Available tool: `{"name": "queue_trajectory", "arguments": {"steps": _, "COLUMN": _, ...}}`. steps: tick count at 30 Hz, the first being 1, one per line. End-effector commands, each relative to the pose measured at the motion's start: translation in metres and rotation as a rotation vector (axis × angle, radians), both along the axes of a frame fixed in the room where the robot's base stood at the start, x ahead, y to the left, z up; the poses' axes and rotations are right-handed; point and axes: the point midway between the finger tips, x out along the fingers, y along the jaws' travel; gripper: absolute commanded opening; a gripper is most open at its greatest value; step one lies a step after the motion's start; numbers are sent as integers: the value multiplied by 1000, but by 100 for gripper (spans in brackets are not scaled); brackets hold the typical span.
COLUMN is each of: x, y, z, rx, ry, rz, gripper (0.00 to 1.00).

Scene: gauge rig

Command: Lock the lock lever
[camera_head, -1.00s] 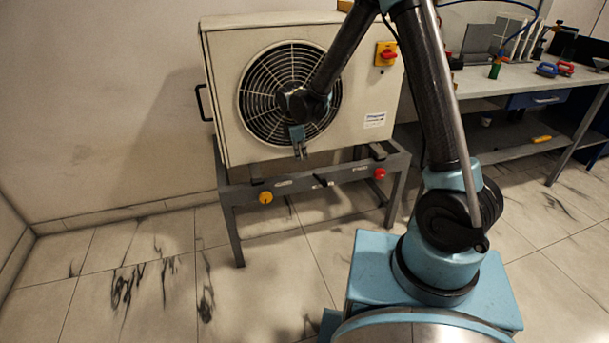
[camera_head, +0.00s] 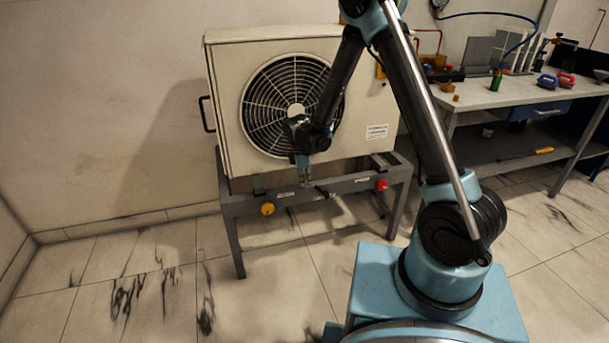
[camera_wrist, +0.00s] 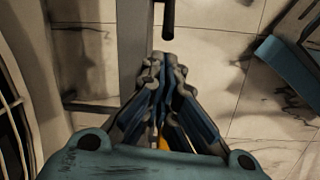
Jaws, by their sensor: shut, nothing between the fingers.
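The lock lever (camera_head: 322,192) is a small black bar on the front rail of the grey stand, between a yellow knob and a red knob. In the wrist view the black lever (camera_wrist: 168,18) is at the top, just beyond the fingertips, with a visible gap. My gripper (camera_head: 306,182) is in front of the rail, pointing down, just left of the lever. In the wrist view my gripper (camera_wrist: 163,62) is shut with its fingertips together and empty. The lever's pivot is too small to make out.
The fan unit (camera_head: 232,150) stands on the grey stand (camera_head: 235,205) behind my gripper. The yellow knob (camera_head: 267,209) is left of the lever and the red knob (camera_head: 382,185) right. A workbench (camera_head: 490,97) with tools is at the right. Floor in front is clear.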

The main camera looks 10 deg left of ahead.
Motion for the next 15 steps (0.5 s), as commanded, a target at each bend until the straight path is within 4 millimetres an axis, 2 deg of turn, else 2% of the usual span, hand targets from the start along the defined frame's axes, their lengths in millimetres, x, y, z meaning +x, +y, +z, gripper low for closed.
{"name": "queue_trajectory", "arguments": {"steps": 6, "x": 3, "y": -2, "z": -20, "rx": 0, "ry": 0, "rz": 0, "gripper": 0}}
{"name": "queue_trajectory", "arguments": {"steps": 15, "x": 3, "y": -3, "z": -27, "rx": 0, "ry": 0, "rz": 1, "gripper": 0}}
